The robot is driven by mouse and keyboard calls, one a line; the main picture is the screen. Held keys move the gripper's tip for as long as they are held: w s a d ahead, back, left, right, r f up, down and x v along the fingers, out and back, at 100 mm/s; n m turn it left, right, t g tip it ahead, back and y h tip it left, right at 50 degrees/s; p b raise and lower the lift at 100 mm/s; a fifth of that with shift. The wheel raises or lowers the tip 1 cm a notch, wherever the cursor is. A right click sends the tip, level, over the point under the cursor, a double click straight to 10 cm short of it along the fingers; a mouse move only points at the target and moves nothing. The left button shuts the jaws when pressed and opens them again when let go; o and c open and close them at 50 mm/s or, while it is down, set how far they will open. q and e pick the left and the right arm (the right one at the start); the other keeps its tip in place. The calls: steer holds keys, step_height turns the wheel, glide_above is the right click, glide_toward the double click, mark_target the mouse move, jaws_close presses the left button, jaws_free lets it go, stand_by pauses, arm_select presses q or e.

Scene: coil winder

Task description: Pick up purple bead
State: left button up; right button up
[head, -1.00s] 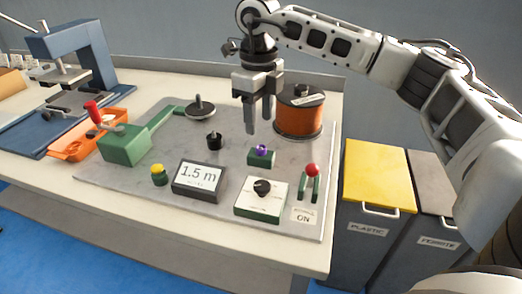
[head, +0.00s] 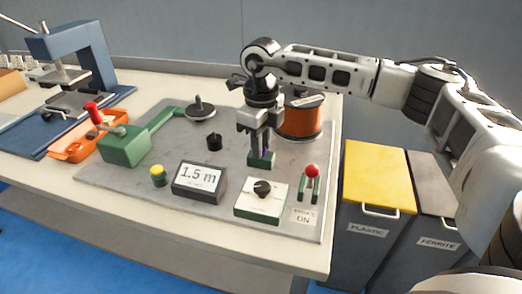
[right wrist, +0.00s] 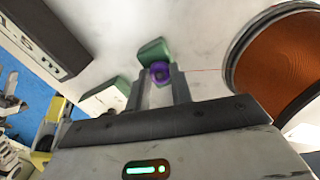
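The purple bead (right wrist: 160,72) sits at the green block (right wrist: 152,50) on the grey board. In the head view the bead (head: 264,150) is partly hidden by my right gripper (head: 261,156), which points down over the green block (head: 261,161). In the right wrist view the two fingertips of my right gripper (right wrist: 160,76) stand on either side of the bead, with the fingers apart; firm contact does not show. My left gripper is not in view.
An orange wire spool (head: 300,120) stands close behind my right gripper. A dial box (head: 262,200), a red-knobbed lever (head: 312,173) and a 1.5 m display (head: 199,180) are in front. A yellow-lidded bin (head: 378,175) stands right of the table.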

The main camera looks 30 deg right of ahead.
steer(key=c, duration=0.3)
steer(key=shift+r, duration=0.45)
step_height(320, 180, up, 2)
steer(key=shift+w+r, duration=0.1)
steer(key=shift+r, duration=0.1)
steer(key=s+r, duration=0.9)
steer(key=s, duration=0.5)
steer(key=shift+r+b, duration=0.35)
steer(key=shift+b, duration=0.1)
steer(key=shift+s, duration=0.1)
